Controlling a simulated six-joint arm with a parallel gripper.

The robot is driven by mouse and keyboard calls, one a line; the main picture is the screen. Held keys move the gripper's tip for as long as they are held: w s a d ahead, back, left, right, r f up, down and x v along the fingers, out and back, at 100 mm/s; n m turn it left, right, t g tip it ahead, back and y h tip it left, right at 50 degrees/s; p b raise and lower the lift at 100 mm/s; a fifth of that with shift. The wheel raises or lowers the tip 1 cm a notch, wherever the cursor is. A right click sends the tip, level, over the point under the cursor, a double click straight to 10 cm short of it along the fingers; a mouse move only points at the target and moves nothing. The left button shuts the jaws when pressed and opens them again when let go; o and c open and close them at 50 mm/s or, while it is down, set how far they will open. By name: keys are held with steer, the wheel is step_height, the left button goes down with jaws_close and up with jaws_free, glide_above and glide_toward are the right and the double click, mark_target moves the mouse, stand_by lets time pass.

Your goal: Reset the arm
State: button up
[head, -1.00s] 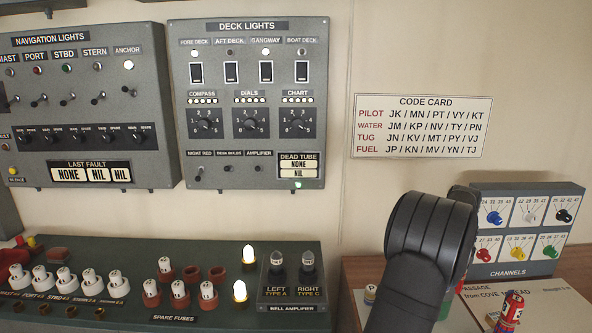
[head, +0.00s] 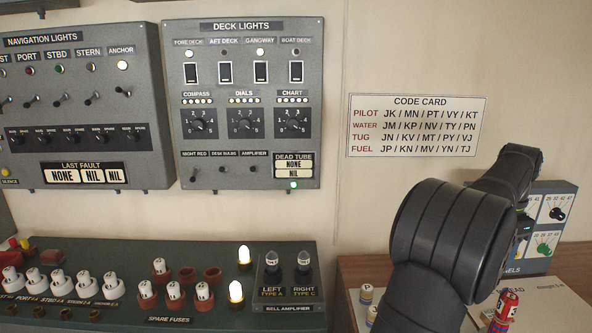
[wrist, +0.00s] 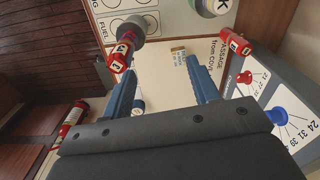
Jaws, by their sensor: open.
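My arm (head: 440,235) rises at the lower right of the head view, its black upper links reaching up and right in front of the channels box. My gripper (wrist: 165,85) shows in the wrist view with its two blue fingers apart and nothing between them. It is over a pale board (wrist: 168,62) with a passage label. In the head view my gripper is hidden behind the arm.
The channels box (head: 545,225) stands close behind my arm; its blue knob (wrist: 275,116) shows in the wrist view. The code card (head: 415,125) hangs on the wall.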

steer(key=s+d, duration=1.8)
steer(key=d, duration=0.3)
steer(key=shift+s, duration=0.4)
steer(key=shift+o, duration=0.3)
steer(key=shift+r, duration=0.1)
